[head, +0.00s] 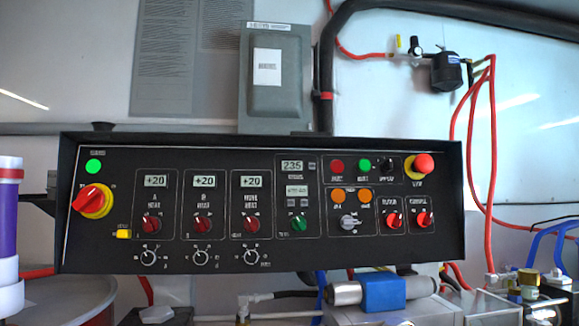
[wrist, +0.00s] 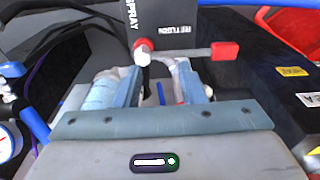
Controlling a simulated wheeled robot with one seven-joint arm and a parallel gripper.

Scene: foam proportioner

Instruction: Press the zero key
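The black control panel (head: 262,262) faces me in the head view. In its middle column is a counter display (head: 292,165) reading about 235, with small dark keys (head: 312,166) to its right. A second small display (head: 297,190) sits below it. The key lettering is too small to read, so I cannot tell which is the zero key. My gripper (wrist: 157,75) shows only in the wrist view. Its two pale blue fingers stand apart with nothing held between them. The panel keys do not show in the wrist view.
Beyond my fingers in the wrist view is a red-handled lever (wrist: 225,50) under a dark block marked SPRAY and RETURN. The panel carries red knobs (head: 203,224) and a red mushroom button (head: 423,164). Red hoses (head: 490,150) hang at right.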

